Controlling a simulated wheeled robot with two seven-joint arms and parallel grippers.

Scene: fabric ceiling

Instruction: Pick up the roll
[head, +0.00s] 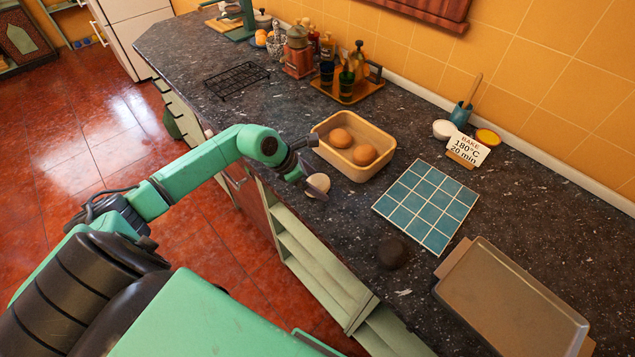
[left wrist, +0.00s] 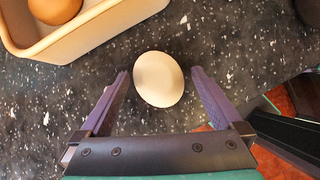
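A pale, off-white rounded roll (head: 318,184) lies on the dark speckled counter near its front edge, just in front of the wooden box. It also shows in the left wrist view (left wrist: 159,79), between the two fingers. My left gripper (head: 311,172) is open around the roll, with a visible gap on each side in the left wrist view (left wrist: 160,80). In the head view the fingers partly cover the roll. Two brown rolls (head: 341,138) (head: 365,155) sit in the wooden box (head: 328,163). A dark brown round lump (head: 392,252) lies apart on the counter. My right gripper is not in view.
A blue tiled mat (head: 425,205) and a metal baking tray (head: 512,304) lie to the right. A bake sign (head: 468,149) stands behind the mat. A black wire rack (head: 237,79) and a bottle tray (head: 346,92) are farther back. The box stands close to the left gripper.

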